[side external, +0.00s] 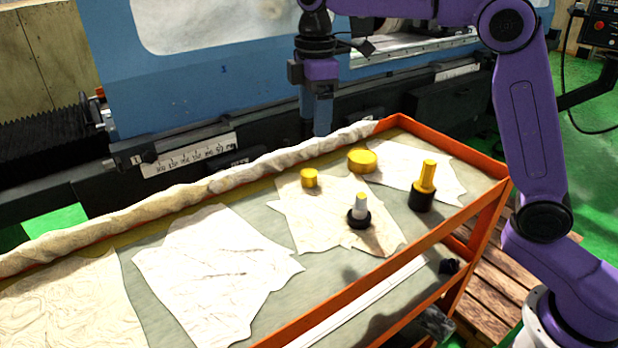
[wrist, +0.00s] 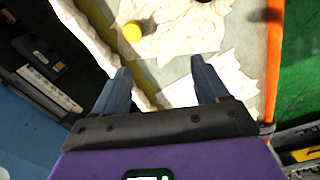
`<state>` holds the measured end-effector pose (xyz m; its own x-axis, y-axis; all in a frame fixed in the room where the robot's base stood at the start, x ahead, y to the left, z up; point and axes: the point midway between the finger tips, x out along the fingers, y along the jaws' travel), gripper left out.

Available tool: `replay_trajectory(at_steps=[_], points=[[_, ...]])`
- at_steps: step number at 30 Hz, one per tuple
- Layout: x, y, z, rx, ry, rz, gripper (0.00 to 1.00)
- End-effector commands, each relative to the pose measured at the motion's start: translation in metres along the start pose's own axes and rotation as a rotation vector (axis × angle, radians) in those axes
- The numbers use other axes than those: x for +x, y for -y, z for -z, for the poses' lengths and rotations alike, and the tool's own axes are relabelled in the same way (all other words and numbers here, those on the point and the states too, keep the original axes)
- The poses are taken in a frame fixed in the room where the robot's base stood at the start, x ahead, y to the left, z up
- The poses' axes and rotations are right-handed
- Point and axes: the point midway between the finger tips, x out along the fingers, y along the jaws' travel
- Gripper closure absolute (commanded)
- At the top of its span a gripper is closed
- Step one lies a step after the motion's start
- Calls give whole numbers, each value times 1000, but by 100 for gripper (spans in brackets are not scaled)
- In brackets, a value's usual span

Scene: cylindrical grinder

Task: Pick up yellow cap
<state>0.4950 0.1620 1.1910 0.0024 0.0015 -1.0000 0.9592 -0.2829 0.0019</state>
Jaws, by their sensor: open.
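Two yellow caps show in the side view: a small short one (side external: 309,178) on a pale sheet near the rolled cloth, and a wider flat one (side external: 362,160) to its right. One round yellow cap (wrist: 132,33) shows in the wrist view, beyond the fingers and left of centre; I cannot tell for sure which one it is. My gripper (side external: 318,130) points down behind the cart's back edge, above and apart from both caps. In the wrist view my gripper (wrist: 160,64) has its two blue fingers wide apart with nothing between them.
A yellow-topped black part (side external: 423,186) and a white-and-yellow part with a black base (side external: 359,212) stand nearby on the cart. The cart has an orange rim (side external: 455,152). A rolled cloth (side external: 190,197) lies along its back edge, before the blue grinder (side external: 190,75). The cart's left half holds only flat sheets.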

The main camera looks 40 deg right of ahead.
Motion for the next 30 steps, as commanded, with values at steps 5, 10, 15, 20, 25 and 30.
replay_trajectory(at_steps=[5,10,15,20,25,30], points=[[-6,-38,0,-22,2,2,26],[-9,-54,-3,-34,3,3,26],[1,-56,-4,-37,4,5,26],[26,-55,-4,-37,5,6,26],[58,-55,-4,-36,6,7,26],[88,-55,-4,-35,5,6,26]])
